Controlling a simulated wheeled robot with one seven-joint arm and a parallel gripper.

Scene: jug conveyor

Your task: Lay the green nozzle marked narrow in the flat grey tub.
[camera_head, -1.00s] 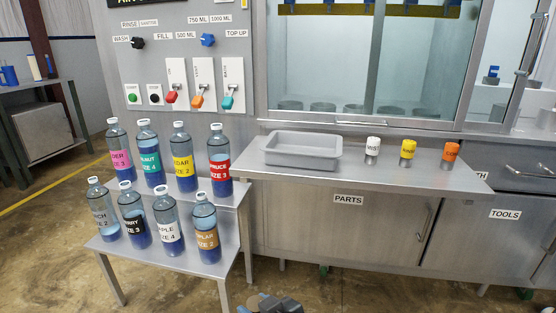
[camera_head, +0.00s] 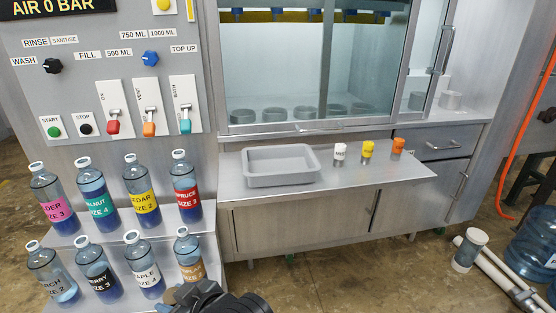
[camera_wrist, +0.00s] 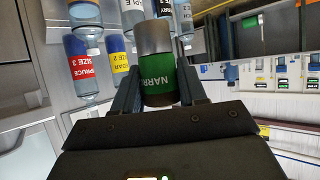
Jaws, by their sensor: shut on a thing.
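The green nozzle (camera_wrist: 157,76), with "NARR" readable on its green part and a grey metal end, is between the fingers of my gripper (camera_wrist: 160,90) in the wrist view. My gripper is shut on it. In the head view only a dark part of my arm shows at the bottom edge, and the nozzle is not seen there. The flat grey tub (camera_head: 282,181) stands on the metal bench, left of the other nozzles, and looks empty. My gripper's place relative to the tub cannot be told closely.
A white nozzle (camera_head: 339,152), a yellow nozzle (camera_head: 367,149) and an orange nozzle (camera_head: 397,146) stand on the bench (camera_head: 340,182) right of the tub. Several labelled bottles (camera_head: 103,204) stand on the stepped rack at left. The bench between tub and white nozzle is clear.

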